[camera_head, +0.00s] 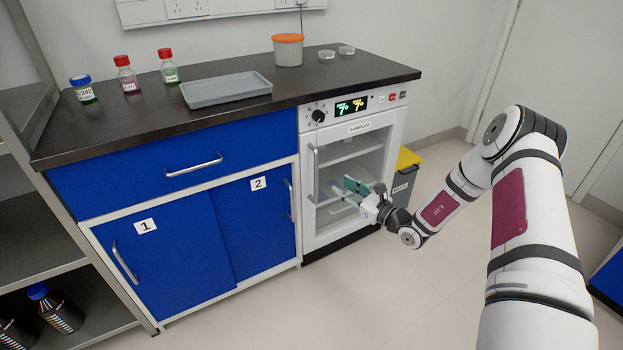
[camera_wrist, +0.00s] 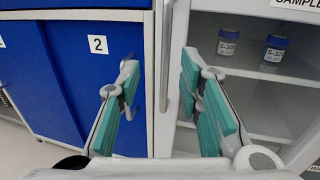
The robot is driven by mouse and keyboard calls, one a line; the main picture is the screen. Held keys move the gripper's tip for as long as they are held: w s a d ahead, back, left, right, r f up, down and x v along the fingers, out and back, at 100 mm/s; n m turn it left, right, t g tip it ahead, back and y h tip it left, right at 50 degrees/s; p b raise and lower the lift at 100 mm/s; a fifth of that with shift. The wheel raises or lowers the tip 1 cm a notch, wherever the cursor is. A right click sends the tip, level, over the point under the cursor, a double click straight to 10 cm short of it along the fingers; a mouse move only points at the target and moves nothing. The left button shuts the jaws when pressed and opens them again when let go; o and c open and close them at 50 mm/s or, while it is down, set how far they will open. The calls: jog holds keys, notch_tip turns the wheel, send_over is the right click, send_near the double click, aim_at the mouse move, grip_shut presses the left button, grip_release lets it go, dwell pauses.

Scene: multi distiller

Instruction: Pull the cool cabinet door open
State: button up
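The cool cabinet (camera_head: 399,140) is white, with a glass-fronted door (camera_head: 350,232) that looks shut. Its vertical metal handle (camera_head: 313,172) is on the door's left side. My gripper (camera_head: 345,188) is in front of the door, to the right of the handle in the head view. In the wrist view my gripper (camera_wrist: 159,65) is open, with its teal-padded fingers wide apart. There the handle (camera_wrist: 167,55) shows between the two fingertips, and neither finger is closed on it. How far the fingertips are from the handle is hard to tell.
A blue cabinet with a drawer (camera_head: 170,160) and doors 1 and 2 stands left of the cool cabinet. Small blue-capped jars (camera_wrist: 228,42) show behind the glass. A yellow-lidded bin (camera_head: 405,168) stands close on the right. The floor (camera_head: 385,285) in front is clear.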

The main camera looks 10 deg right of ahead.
jog(key=f+b+x, duration=0.1)
jog(key=b+x, duration=0.2)
jog(key=x, duration=1)
jog(key=shift+w+d+m+b, duration=0.25)
jog(key=shift+w+m+b, duration=0.15)
jog(key=shift+w, duration=0.15)
jog(key=shift+f, duration=0.1)
grip_shut()
